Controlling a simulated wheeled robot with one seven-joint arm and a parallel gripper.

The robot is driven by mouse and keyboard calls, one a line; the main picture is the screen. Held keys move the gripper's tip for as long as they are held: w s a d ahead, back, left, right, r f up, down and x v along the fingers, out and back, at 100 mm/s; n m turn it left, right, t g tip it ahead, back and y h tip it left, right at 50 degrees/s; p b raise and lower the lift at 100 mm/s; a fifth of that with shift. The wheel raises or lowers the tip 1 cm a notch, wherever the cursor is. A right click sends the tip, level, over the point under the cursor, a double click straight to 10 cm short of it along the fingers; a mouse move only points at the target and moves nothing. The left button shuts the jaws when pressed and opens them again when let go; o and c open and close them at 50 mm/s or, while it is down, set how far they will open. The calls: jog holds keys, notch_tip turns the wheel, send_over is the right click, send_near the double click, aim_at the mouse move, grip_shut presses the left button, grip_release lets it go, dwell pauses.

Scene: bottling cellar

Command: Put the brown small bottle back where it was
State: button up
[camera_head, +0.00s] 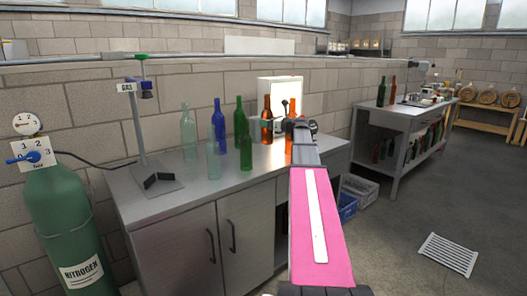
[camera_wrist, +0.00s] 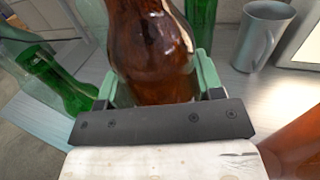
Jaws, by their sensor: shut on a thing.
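The brown bottle (camera_wrist: 152,50) stands between the pale green fingers of my gripper (camera_wrist: 153,88) in the wrist view, and the jaws are shut on it. It appears to be the left of two brown bottles (camera_head: 266,121) in the head view, upright over the grey counter (camera_head: 165,205). Whether its base touches the counter is hidden. The other brown bottle (camera_head: 289,130) is partly covered by my arm; a brown surface (camera_wrist: 296,150) shows close at the right of the wrist view.
A small green bottle (camera_head: 247,154), a tall green one (camera_head: 239,122), a blue one (camera_head: 219,127) and clear ones (camera_head: 188,135) stand left of it.

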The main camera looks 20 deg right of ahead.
aim_at(272, 141)
jog(key=shift+f, duration=4.5)
jog(key=o, duration=1.5)
jog(key=shift+f, duration=0.15)
jog(key=v, duration=1.2)
